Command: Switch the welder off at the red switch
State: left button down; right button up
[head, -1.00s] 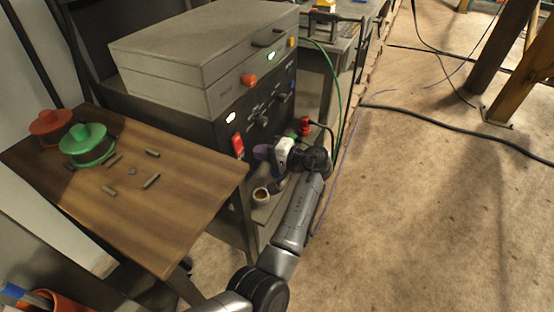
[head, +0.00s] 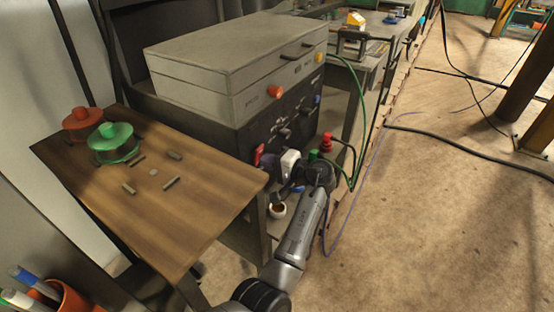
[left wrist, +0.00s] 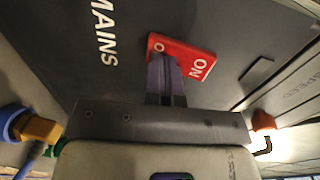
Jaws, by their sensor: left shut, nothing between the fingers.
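The welder (head: 235,65) is a grey box on a dark front panel, beside the wooden table. Its red switch (head: 258,153) is low at the panel's left end, partly hidden by my left gripper (head: 266,160). In the left wrist view the red switch (left wrist: 192,58) carries the letters O and ON, with MAINS printed beside it. My left gripper's purple fingers (left wrist: 165,62) are shut and empty, with their tips at the O end. They overlap the switch in the picture; I cannot tell whether they touch it. My right gripper is out of view.
The wooden table (head: 205,215) holds a green spool (head: 114,140), a red spool (head: 82,122) and several small rods. A cup (head: 277,210) stands below my left gripper. Red and green plugs with cables are to its right. The floor at right is mostly open.

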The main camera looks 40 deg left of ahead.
pick_arm(q)
jog(key=w+d+f+p, duration=0.1)
jog(key=d+f+p, duration=0.1)
jog(key=d, duration=1.2)
jog(key=shift+w+f+p, duration=0.2)
jog(key=shift+w+p, duration=0.1)
jog(key=shift+p, duration=0.55)
